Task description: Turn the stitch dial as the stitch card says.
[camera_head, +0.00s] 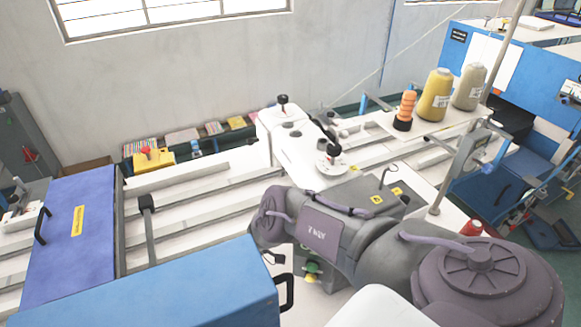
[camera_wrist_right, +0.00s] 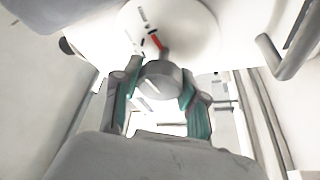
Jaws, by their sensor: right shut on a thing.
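In the right wrist view the stitch dial is a grey round knob (camera_wrist_right: 161,80) with a short white line on its face. It sits in front of a white round plate (camera_wrist_right: 195,30) with small black marks and a red mark (camera_wrist_right: 157,43) just above the knob. My right gripper (camera_wrist_right: 158,92) has its green-padded fingers on either side of the knob, shut on it. The marks are too small to read. In the head view my right arm hides the gripper and the knob. My left gripper is not in view. I cannot make out a stitch card for certain.
The white sewing machine (camera_head: 300,150) stands beyond my right arm. Thread cones (camera_head: 436,95) stand on a shelf at the right. A blue panel (camera_head: 75,235) lies at the left, and a blue box (camera_head: 190,290) fills the front. A bent grey rod (camera_wrist_right: 285,60) is right of the knob.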

